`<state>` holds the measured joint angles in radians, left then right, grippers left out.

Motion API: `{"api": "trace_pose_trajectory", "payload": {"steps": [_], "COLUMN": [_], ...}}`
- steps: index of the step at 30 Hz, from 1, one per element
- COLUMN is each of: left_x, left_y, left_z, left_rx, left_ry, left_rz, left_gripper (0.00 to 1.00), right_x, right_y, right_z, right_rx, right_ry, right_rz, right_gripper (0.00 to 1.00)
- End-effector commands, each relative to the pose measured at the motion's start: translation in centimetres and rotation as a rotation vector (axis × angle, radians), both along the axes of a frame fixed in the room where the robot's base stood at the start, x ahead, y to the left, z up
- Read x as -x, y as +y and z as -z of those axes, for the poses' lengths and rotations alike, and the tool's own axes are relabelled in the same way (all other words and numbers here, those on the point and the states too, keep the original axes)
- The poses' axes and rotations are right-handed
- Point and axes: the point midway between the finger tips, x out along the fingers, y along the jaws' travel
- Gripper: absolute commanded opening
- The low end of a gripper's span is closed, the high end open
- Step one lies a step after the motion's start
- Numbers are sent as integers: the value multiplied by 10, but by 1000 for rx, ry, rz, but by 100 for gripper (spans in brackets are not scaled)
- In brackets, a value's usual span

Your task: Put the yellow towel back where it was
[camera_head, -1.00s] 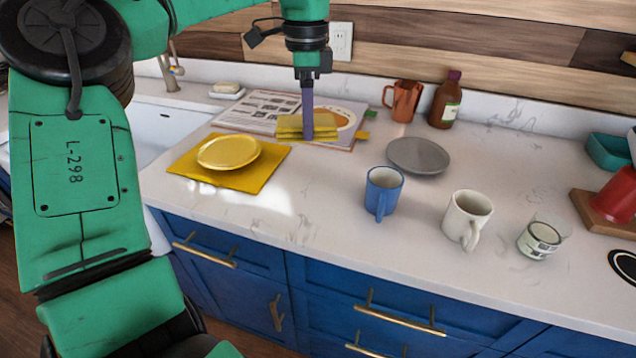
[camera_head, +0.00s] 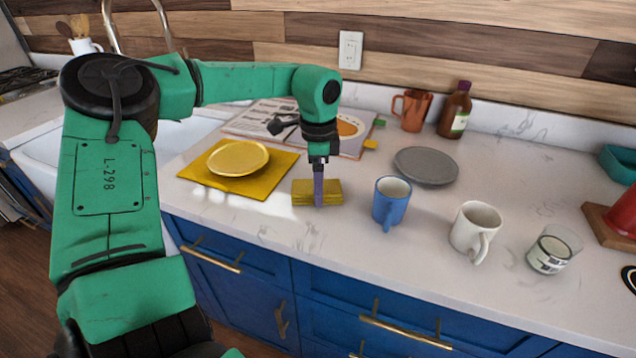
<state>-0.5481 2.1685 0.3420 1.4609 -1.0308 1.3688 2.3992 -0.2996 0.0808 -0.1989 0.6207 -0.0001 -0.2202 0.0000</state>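The yellow towel (camera_head: 303,194), a small folded stack, is at the counter's front part, between the yellow mat and the blue mug. My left gripper (camera_head: 318,194) points down over its middle and is shut on it, one finger showing across the near face. I cannot tell whether the towel touches the counter or hangs just above it. The open book (camera_head: 350,148) lies behind, partly hidden by my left arm. My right gripper is out of view.
A yellow plate (camera_head: 238,157) sits on a yellow mat (camera_head: 270,183) to the left. The blue mug (camera_head: 390,201) stands close to the towel's right. A grey plate (camera_head: 426,165), white mug (camera_head: 474,230), glass (camera_head: 553,249), copper mug (camera_head: 412,110) and brown bottle (camera_head: 455,110) stand farther right.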

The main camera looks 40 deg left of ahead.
Motion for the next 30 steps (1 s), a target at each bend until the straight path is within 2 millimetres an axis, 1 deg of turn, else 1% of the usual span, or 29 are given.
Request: {"api": "trace_pose_trajectory", "payload": {"steps": [7,9,11,14,18,22,25,30], "left_x": [0,0,-1,-1,-1,-1,0,0], "left_y": [0,0,0,0,1,1,0,0], "left_z": [-2,-7,-12,-35,-75,-106,-120,-124], "left_rx": [0,1,-1,-3,-3,-3,-1,1], "left_ry": [0,-1,-4,-6,-5,-3,-1,0], "left_rz": [0,0,-1,0,-1,-2,0,1], "left_gripper": [100,100,100,100,100,100,100,100], "right_x": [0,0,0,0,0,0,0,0], "right_y": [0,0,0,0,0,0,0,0], "right_z": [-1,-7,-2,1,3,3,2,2], "right_rx": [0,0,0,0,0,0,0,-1], "right_ry": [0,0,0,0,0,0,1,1], "right_rz": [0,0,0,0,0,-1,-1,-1], "right_gripper": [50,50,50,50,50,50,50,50]}}
